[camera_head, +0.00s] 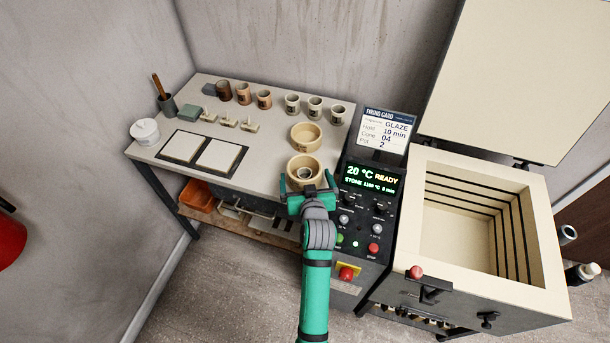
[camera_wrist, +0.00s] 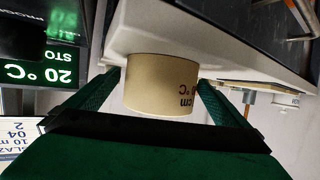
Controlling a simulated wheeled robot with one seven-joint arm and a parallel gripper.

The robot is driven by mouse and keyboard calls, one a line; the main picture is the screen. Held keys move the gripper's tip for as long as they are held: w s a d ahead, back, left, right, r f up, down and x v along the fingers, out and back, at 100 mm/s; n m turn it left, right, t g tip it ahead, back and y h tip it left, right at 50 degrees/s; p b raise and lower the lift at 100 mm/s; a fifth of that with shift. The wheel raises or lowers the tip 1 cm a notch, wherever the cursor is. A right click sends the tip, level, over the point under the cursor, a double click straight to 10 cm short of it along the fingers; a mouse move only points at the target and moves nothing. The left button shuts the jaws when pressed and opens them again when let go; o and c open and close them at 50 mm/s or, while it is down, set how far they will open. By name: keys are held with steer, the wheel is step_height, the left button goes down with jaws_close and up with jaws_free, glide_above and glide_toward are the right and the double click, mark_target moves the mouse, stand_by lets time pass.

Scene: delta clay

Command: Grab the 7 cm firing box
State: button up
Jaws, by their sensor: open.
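Two round cream firing boxes stand on the table: a farther one (camera_head: 306,137) and a nearer one (camera_head: 293,163) with a small grey-rimmed cup in it. My gripper (camera_head: 309,187) is at the front side of the nearer box. In the wrist view the cream box (camera_wrist: 160,85) sits between the two green fingers of my gripper (camera_wrist: 160,82), which are open on either side. Contact cannot be made out. Its upside-down label shows "cm" and "°C"; the size number is hidden.
The control panel (camera_head: 371,186) stands close right of my gripper. Beyond it is the open kiln (camera_head: 545,240) with its raised lid (camera_head: 520,75). Several small cups (camera_head: 315,105), two framed tiles (camera_head: 219,157) and a white tub (camera_head: 145,131) stand on the table (camera_head: 258,150).

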steer(key=shift+x, duration=1.1)
steer(key=shift+a, duration=0.1)
steer(key=c, duration=1.2)
steer(key=shift+r, duration=0.1)
